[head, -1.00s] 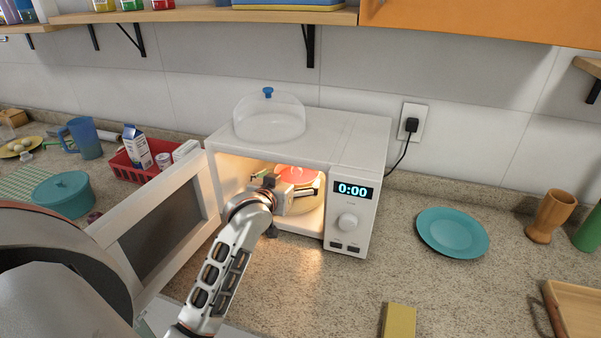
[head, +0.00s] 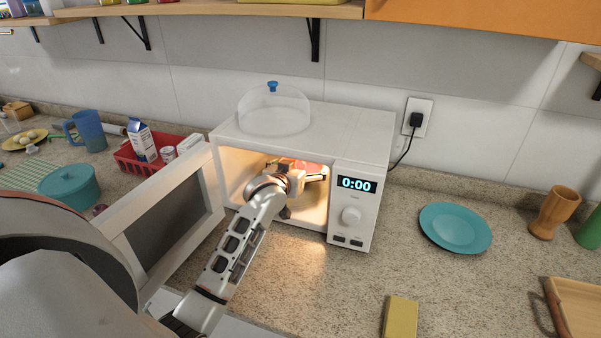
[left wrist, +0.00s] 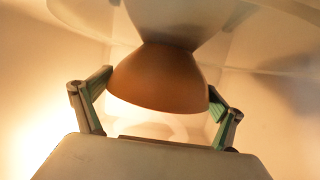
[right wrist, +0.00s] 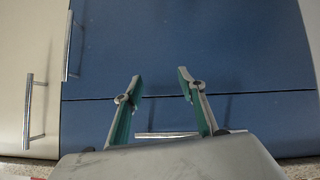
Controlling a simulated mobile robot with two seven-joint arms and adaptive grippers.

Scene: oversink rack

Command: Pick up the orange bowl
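The orange bowl (head: 311,165) is inside the lit, open microwave (head: 350,128), partly hidden by my left gripper in the head view. In the left wrist view the bowl (left wrist: 158,78) fills the space between the fingers. My left gripper (head: 302,178) reaches in through the door opening. Its fingers (left wrist: 162,92) are spread wide, one on each side of the bowl's rim and very close to it; firm contact cannot be made out. My right gripper (right wrist: 160,82) is open and empty in front of blue cabinet fronts.
The microwave door (head: 165,230) stands open on the left. A clear dome (head: 273,110) sits on top. A teal plate (head: 455,228), a wooden cup (head: 553,214) and a yellow block (head: 400,317) are to the right. A red basket (head: 128,160) and teal pot (head: 70,187) are left.

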